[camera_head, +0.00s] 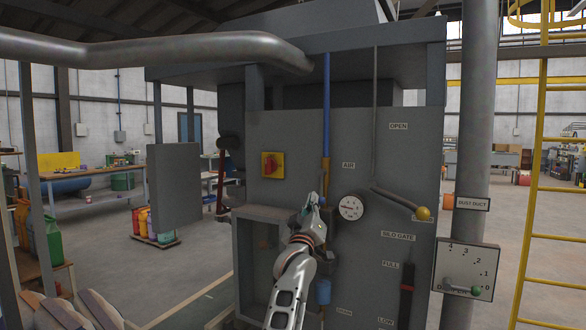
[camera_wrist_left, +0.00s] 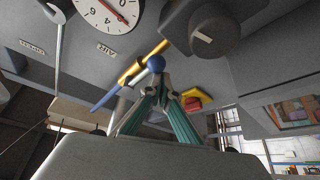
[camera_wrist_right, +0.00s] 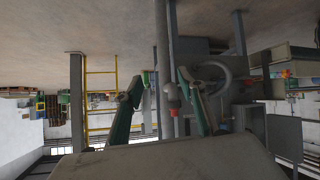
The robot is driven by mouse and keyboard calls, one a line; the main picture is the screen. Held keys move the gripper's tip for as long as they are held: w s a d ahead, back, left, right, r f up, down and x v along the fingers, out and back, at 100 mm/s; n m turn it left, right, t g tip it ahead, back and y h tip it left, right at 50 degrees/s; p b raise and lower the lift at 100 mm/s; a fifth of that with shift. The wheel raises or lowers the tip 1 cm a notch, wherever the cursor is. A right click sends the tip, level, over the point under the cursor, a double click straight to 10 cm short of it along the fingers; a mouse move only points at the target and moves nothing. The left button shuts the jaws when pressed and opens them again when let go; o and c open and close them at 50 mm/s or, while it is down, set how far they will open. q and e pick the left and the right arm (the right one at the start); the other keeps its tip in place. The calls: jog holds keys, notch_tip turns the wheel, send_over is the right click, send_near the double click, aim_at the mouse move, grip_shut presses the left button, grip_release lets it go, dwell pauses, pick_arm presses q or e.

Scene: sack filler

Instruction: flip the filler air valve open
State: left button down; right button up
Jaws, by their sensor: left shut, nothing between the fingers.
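The air line is a blue pipe (camera_head: 326,95) with a brass section (camera_head: 325,172) beside the AIR label (camera_head: 348,165) on the grey filler panel. The arm and gripper hide part of the valve area in the head view. My right gripper (camera_wrist_right: 158,82) is open and empty, away from the panel.
A round gauge (camera_head: 351,207) is just right of the left gripper. A red switch on a yellow plate (camera_head: 272,165) is left of the pipe. A yellow-knobbed lever (camera_head: 422,213) is further right. An open recess (camera_head: 243,262) lies below left. In the right wrist view, pipes stand close by the fingers.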

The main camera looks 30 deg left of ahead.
pick_arm(q)
jog(key=shift+d+f+h, duration=0.15)
jog(key=shift+f+h, duration=0.05)
jog(key=shift+h, duration=0.1)
pick_arm(e)
jog(key=shift+r, duration=0.1)
